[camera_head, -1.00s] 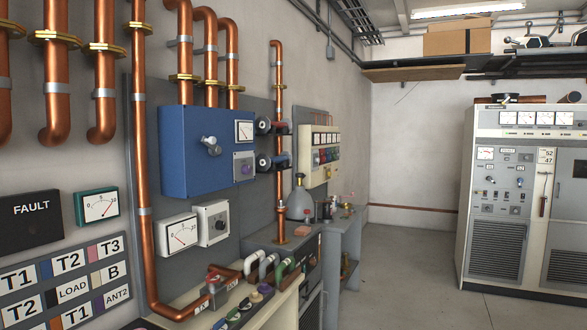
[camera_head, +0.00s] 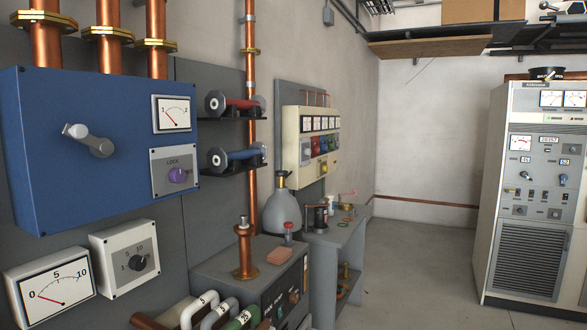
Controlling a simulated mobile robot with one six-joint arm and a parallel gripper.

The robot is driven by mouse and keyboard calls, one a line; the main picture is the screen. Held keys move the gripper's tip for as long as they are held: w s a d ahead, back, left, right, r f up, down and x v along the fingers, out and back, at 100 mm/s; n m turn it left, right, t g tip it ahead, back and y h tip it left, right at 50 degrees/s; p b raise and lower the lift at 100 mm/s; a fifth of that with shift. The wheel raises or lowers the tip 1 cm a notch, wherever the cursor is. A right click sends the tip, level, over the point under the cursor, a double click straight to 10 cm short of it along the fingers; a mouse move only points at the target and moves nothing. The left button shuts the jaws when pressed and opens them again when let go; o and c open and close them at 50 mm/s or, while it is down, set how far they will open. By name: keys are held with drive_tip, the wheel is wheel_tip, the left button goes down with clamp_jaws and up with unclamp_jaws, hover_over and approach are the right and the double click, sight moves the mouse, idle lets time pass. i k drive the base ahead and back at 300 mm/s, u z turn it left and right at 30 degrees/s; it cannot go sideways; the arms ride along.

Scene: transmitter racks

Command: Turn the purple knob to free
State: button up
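The purple knob (camera_head: 178,175) sits on a light grey plate (camera_head: 174,159) marked LOCK. The plate is at the lower right of the blue wall box (camera_head: 100,140). The knob's exact setting is too small to read. A grey metal crank handle (camera_head: 90,140) is on the box's front, left of the plate. A small gauge (camera_head: 171,113) is above the plate. My gripper is not in this view.
Black brackets holding a red-handled part (camera_head: 236,104) and a blue-handled part (camera_head: 238,156) jut out right of the box. A white dial box (camera_head: 127,258) and gauge (camera_head: 52,291) are below. Pipe ends (camera_head: 200,308) rise below. Floor (camera_head: 420,265) is clear toward the right cabinet (camera_head: 535,190).

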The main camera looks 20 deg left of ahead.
sight(178, 175)
drive_tip(key=u, duration=0.45)
drive_tip(key=i, duration=1.2)
drive_tip(key=u, duration=0.65)
drive_tip(key=k, duration=0.9)
drive_tip(key=u, duration=0.15)
drive_tip(key=i, duration=0.9)
